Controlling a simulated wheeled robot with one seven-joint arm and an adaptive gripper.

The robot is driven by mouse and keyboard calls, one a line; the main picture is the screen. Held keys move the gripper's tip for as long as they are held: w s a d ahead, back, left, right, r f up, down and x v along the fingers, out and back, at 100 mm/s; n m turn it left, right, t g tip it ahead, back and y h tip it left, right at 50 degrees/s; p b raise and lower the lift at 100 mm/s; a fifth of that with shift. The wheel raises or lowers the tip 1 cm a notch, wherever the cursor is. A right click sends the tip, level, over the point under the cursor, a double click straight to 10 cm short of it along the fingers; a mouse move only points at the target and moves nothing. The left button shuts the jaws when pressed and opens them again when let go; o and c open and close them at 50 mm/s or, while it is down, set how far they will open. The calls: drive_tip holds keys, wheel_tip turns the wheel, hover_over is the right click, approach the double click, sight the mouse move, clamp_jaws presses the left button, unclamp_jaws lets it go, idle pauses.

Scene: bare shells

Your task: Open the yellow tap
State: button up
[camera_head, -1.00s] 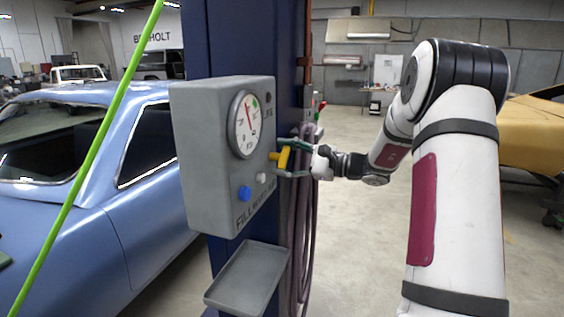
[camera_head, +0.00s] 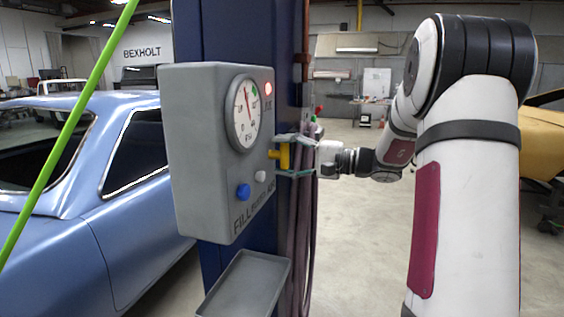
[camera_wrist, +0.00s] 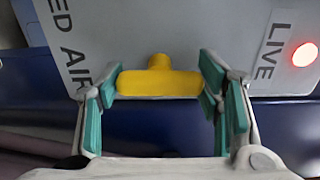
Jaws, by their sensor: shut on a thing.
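The yellow tap (camera_head: 284,157) sticks out of the right side of the grey box (camera_head: 200,150), and its handle stands upright in the head view. In the wrist view the tap's bar (camera_wrist: 158,83) lies across between my gripper's green pads (camera_wrist: 160,85), one pad at each end of it. My gripper (camera_head: 294,157) is shut on the tap's handle, with one finger above and one below in the head view. A red light (camera_wrist: 304,54) beside the word LIVE is lit; it also shows on the box front (camera_head: 268,88).
A grey tray (camera_head: 245,285) juts out below. Hoses (camera_head: 302,220) hang beside the blue post.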

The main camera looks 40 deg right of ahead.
drive_tip(key=shift+f, duration=0.1)
idle(0.3)
drive_tip(key=o, duration=0.9)
drive_tip(key=v, duration=1.2)
drive_tip(key=shift+d, duration=0.1)
